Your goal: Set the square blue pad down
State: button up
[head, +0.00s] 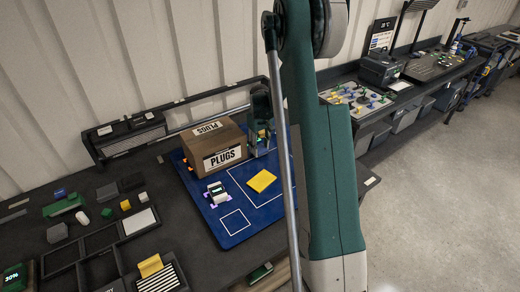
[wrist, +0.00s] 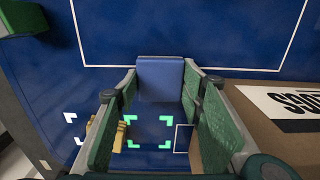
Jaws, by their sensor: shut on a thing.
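The square blue pad (wrist: 160,74) is between the fingertips of my gripper (wrist: 160,92) in the wrist view. The gripper is shut on it, with one green finger on each side. The pad is over the blue mat (wrist: 240,30); I cannot tell whether it touches it. In the head view my gripper (head: 262,132) is by the right side of the cardboard PLUGS box (head: 222,160), at the back of the mat (head: 200,215). The pad cannot be made out there.
A yellow pad (head: 262,180) and a small white device (head: 216,192) lie on the mat, which has white outlines. The box (wrist: 270,100) is close on the right in the wrist view. Trays (head: 100,240) and small blocks crowd the bench at left.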

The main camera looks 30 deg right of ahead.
aim_at(260, 149)
jog(key=shift+f, duration=0.3)
jog(key=shift+f, duration=0.15)
jog(key=o, duration=0.6)
notch_tip(260, 149, up, 12)
jog(key=shift+r, duration=0.15)
dwell(0.6)
dwell(0.4)
